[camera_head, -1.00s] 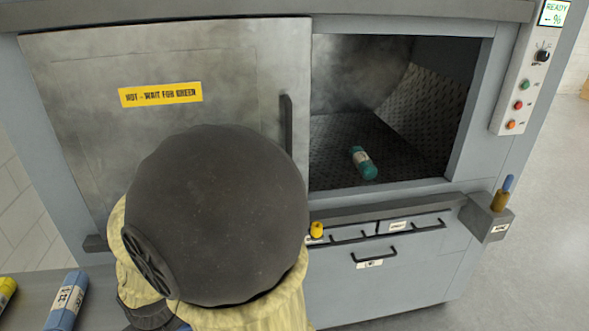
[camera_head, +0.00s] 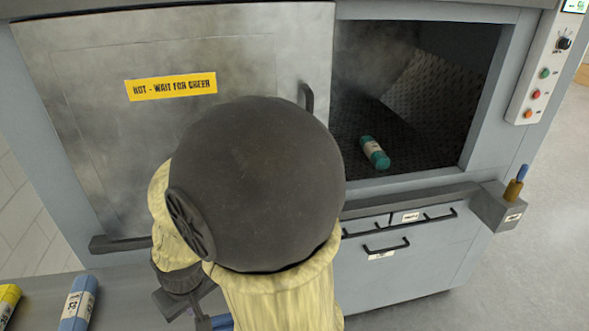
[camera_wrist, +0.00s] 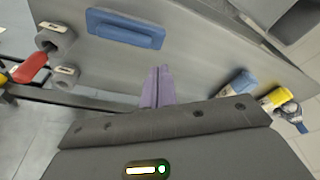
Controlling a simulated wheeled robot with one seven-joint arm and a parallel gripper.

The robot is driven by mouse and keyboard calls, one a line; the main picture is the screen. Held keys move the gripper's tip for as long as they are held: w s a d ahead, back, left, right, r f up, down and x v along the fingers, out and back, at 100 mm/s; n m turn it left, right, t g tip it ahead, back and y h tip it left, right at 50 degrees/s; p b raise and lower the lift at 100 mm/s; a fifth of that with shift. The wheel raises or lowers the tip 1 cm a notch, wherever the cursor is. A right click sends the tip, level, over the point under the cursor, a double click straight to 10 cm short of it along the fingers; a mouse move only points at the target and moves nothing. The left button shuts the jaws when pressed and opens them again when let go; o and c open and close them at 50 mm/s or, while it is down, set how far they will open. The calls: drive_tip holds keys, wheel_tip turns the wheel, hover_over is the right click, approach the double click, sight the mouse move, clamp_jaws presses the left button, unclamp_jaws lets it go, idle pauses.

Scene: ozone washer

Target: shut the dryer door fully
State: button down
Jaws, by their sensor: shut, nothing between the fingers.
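The dryer door (camera_head: 75,130) is a grey metal panel with a yellow "HOT - WAIT FOR GREEN" label (camera_head: 171,88) and a dark vertical handle (camera_head: 309,97). It covers the left side of the front, and the dark chamber (camera_head: 440,95) shows open to its right. A green cylinder (camera_head: 375,153) lies inside on the chamber floor. My gripper (camera_wrist: 160,85) shows purple fingers, shut and empty, in the wrist view. My dark round arm joint hides the lower right part of the door in the head view. I cannot tell whether my arm touches the door.
A control panel (camera_head: 541,75) is on the right of the frame. Drawers with dark handles (camera_head: 386,247) lie below the opening. Blue (camera_head: 79,303) and yellow (camera_head: 8,300) bottles lie at lower left. A blue pad (camera_wrist: 126,28) lies on a grey surface in the wrist view.

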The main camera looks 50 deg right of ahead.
drive_tip(key=w+d+r+m+g+h+p, duration=0.1)
drive_tip(key=w+d+r+m+h+p, duration=0.1)
drive_tip(key=d+r, duration=0.4)
drive_tip(key=w+d+r+m+g+h+p, duration=0.1)
drive_tip(key=w+d+r+m+p, duration=0.3)
drive_tip(key=d, duration=1)
drive_tip(key=w+d+r+m+g+h+p, duration=0.1)
drive_tip(key=w+d+r+m+h+p, duration=0.2)
drive_tip(key=d+r+p, duration=0.3)
drive_tip(key=w+d+r+m, duration=0.1)
drive_tip(key=d+r, duration=0.1)
drive_tip(key=d, duration=0.2)
drive_tip(key=shift+w+d+h+p, duration=0.25)
drive_tip(key=shift+d+h+p, duration=0.1)
drive_tip(key=shift+h+p, duration=0.05)
drive_tip(key=s+d+f+p, duration=0.3)
drive_tip(key=d+f+p, duration=0.2)
drive_tip(key=d+f, duration=0.3)
drive_tip(key=shift+s+d+f+p, duration=0.2)
drive_tip(key=shift+d+f+p, duration=0.05)
drive_tip(key=shift+f+p, duration=0.15)
drive_tip(key=shift+d, duration=0.1)
